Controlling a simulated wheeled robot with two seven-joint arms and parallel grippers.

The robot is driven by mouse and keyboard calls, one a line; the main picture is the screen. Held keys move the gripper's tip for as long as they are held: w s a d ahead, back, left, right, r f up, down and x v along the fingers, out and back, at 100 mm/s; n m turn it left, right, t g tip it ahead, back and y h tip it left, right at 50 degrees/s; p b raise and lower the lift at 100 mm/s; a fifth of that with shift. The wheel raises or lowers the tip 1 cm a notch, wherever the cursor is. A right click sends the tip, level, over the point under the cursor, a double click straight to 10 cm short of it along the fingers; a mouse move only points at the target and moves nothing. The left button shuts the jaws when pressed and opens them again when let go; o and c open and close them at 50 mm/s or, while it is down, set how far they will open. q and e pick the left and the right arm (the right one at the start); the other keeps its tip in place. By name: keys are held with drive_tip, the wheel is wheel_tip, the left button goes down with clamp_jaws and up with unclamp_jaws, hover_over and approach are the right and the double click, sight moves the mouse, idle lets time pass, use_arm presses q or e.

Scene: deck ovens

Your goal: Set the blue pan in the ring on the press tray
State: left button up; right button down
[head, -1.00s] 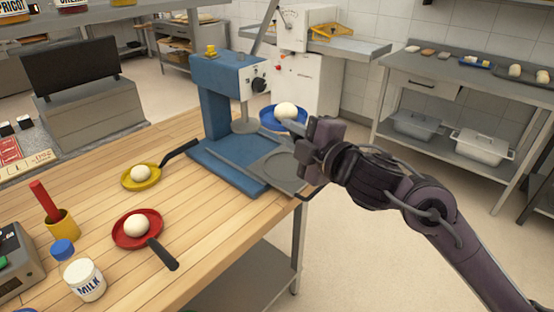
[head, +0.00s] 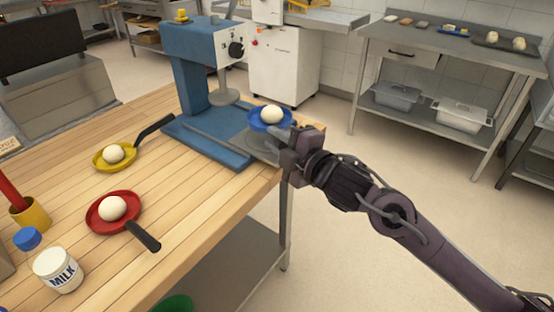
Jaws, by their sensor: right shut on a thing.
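The blue pan (head: 254,123) holds a white dough ball (head: 271,115). My right gripper (head: 287,134) is shut on the pan's handle, which the fingers mostly hide. The pan is over the outer part of the grey press tray (head: 250,148), which slides out from the blue press (head: 190,75). The ring on the tray is largely covered by the pan and gripper. The pan looks level; I cannot tell whether it touches the tray. My left gripper is out of view.
A yellow pan (head: 101,164) and a red pan (head: 93,220), each with a dough ball, sit on the wooden table (head: 185,205). The press head (head: 224,97) hangs left of the blue pan.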

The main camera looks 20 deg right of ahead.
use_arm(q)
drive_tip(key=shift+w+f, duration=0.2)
use_arm(e)
wheel_tip(320, 180, down, 4)
drive_tip(key=shift+f, duration=0.2)
use_arm(q)
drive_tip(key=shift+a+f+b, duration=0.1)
drive_tip(key=shift+b, duration=0.2)
use_arm(e)
drive_tip(key=shift+f, duration=0.1)
drive_tip(key=c, duration=1.3)
unclamp_jaws()
drive_tip(key=shift+f, duration=0.1)
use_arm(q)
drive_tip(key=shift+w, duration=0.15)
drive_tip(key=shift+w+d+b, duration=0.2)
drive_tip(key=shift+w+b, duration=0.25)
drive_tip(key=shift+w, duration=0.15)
use_arm(e)
drive_tip(key=shift+v, duration=6.05)
